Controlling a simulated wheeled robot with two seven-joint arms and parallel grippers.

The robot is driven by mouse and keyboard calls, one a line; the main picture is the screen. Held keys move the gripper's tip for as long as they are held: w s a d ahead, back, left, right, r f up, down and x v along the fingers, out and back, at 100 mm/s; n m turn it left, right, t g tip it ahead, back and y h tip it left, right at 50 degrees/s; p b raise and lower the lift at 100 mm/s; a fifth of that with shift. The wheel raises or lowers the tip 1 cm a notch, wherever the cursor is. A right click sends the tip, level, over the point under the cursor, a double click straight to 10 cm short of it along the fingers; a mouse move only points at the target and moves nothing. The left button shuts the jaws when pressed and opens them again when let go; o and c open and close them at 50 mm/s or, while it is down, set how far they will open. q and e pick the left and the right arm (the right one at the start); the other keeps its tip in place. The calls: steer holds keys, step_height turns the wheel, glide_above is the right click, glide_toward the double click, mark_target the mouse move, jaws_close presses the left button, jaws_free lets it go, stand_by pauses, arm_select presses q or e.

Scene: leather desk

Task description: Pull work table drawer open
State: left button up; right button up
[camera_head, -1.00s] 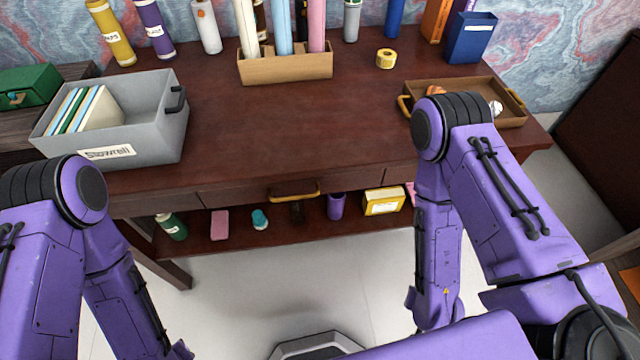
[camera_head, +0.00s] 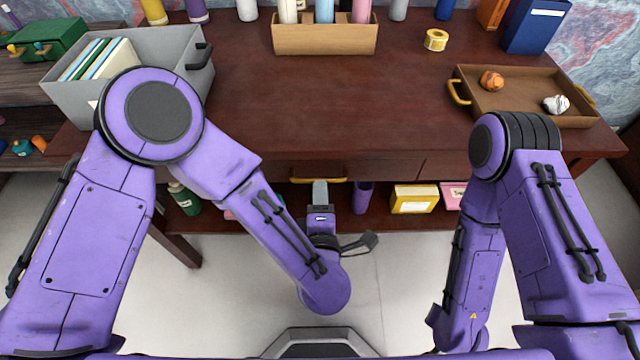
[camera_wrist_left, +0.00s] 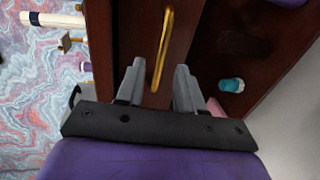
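The work table (camera_head: 290,105) is dark reddish wood. Its middle drawer (camera_head: 375,170) looks flush with the table front and bears a brass bar handle (camera_head: 299,180). My left gripper (camera_head: 320,184) is at the handle, reaching from the front. In the left wrist view its two grey fingers (camera_wrist_left: 159,75) are apart, with the handle (camera_wrist_left: 163,45) lying between them. Gaps show on both sides of the handle, and I cannot see contact. My right arm hangs down at the right of the head view; its gripper is not visible.
A grey bin (camera_head: 135,60) and a brown tray (camera_head: 520,100) stand on the tabletop. Below the drawer, a shelf holds a yellow box (camera_head: 414,198), a purple cup (camera_head: 362,197) and a green bottle (camera_head: 184,198). The floor in front is open.

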arm_select(q)
steer(key=x, duration=0.4)
steer(key=shift+w+f, duration=0.1)
steer(key=shift+w, duration=0.2)
jaws_close()
